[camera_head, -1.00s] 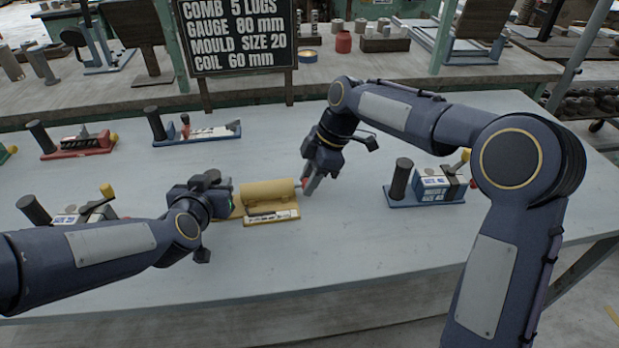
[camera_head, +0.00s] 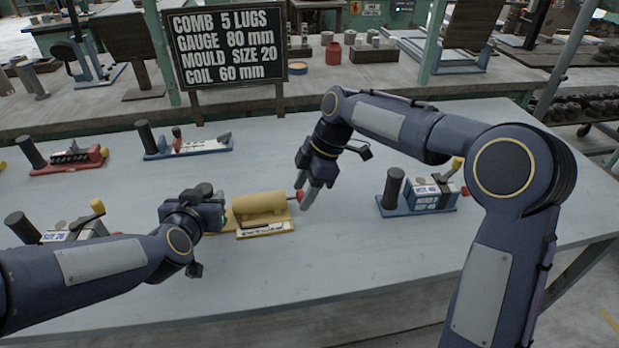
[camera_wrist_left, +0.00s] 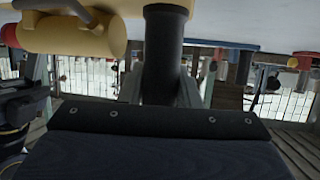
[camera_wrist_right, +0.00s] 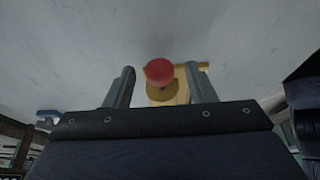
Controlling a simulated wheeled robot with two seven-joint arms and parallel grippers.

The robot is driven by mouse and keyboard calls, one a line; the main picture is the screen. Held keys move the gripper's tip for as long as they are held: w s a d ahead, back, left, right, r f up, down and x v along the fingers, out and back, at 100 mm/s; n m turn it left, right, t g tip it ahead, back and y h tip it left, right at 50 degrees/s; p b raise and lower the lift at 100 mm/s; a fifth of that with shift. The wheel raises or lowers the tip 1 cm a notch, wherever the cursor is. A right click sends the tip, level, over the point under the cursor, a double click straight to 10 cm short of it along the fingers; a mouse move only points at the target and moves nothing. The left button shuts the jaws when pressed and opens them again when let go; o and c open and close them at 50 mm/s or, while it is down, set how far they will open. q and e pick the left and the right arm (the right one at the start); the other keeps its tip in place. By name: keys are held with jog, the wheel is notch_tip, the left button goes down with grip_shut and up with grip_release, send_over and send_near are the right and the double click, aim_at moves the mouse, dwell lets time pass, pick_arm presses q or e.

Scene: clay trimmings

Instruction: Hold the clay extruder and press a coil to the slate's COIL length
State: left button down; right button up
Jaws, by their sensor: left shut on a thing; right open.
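The yellow clay extruder (camera_head: 262,207) lies on the table with its barrel level. Its red plunger knob (camera_head: 299,196) sticks out at the right end. My left gripper (camera_head: 220,212) is shut on the extruder's dark upright handle (camera_wrist_left: 163,50) at the left end. My right gripper (camera_head: 307,199) is open beside the knob. In the right wrist view the red knob (camera_wrist_right: 159,71) shows between the two spread fingers, with no clear contact. The slate (camera_head: 228,47) reads COIL 60 mm. The clay coil cannot be made out.
A blue-based tool (camera_head: 425,192) stands to the right. A red tool (camera_head: 70,157) and another blue-based tool (camera_head: 186,146) lie at the back left. A tool with a yellow knob (camera_head: 97,207) sits behind my left arm. The front of the table (camera_head: 350,265) is clear.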

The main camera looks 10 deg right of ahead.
pick_arm(q)
jog(key=shift+f, duration=0.25)
pick_arm(e)
jog(key=v, duration=1.1)
jog(key=shift+d+r, duration=0.25)
jog(key=shift+r, duration=0.1)
pick_arm(q)
jog(key=c, duration=1.1)
grip_release()
jog(key=shift+o, duration=0.5)
jog(key=shift+r, duration=0.15)
jog(key=v, duration=1.2)
